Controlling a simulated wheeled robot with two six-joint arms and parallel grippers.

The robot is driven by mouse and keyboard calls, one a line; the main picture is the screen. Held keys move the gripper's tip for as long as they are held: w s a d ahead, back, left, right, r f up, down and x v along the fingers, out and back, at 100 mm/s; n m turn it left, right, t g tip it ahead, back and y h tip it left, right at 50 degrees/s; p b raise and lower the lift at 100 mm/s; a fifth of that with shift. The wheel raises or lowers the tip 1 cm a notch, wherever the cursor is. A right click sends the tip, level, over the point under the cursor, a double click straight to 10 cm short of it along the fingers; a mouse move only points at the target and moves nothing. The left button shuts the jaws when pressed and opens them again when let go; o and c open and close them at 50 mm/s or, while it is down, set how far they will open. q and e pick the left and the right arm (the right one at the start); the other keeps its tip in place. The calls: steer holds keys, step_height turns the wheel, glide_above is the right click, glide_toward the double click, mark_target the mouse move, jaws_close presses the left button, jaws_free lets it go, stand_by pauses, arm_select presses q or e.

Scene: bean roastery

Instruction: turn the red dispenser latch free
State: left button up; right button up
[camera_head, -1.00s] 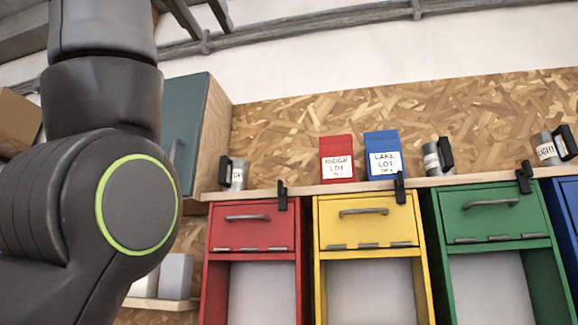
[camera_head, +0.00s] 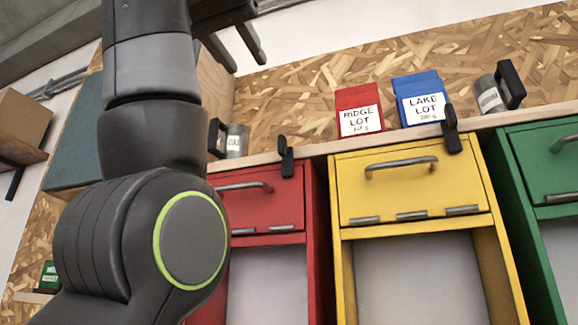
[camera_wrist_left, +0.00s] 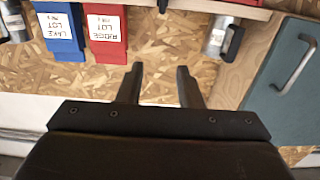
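The red dispenser (camera_head: 262,208) stands at the lower centre in the head view, partly hidden by my left arm. Its black latch (camera_head: 286,158) stands upright at the top edge near the right corner, against the shelf. A dark piece at the top edge of the left wrist view (camera_wrist_left: 163,5) looks like this latch. My left gripper (camera_head: 234,50) is raised above the shelf, up and left of the latch. In the left wrist view its two fingers (camera_wrist_left: 159,86) are apart with nothing between them. My right gripper is not in view.
A red bag (camera_head: 359,110) and a blue bag (camera_head: 418,98) stand on the shelf, with metal canisters (camera_head: 237,141) on either side. Yellow (camera_head: 405,190) and green (camera_head: 545,160) dispensers stand to the right. A blue-grey cabinet (camera_wrist_left: 295,85) is beside the shelf.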

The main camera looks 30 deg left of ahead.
arm_select(q)
step_height(320, 180, down, 2)
steer(key=s+b, duration=0.2)
steer(key=p, duration=0.7)
glide_toward(280, 141)
steer(key=x, duration=0.7)
steer(key=shift+w+a+r, duration=0.1)
steer(key=shift+w+r, duration=0.15)
steer(key=p+x, duration=0.1)
steer(key=x, duration=0.1)
steer(key=shift+w+a+f, duration=0.1)
steer(key=shift+w+f, duration=0.05)
steer(key=shift+w, duration=0.1)
steer(key=shift+w+a+f+p, duration=0.1)
steer(key=shift+w+p, duration=0.35)
steer(key=shift+c, duration=0.4)
jaws_close()
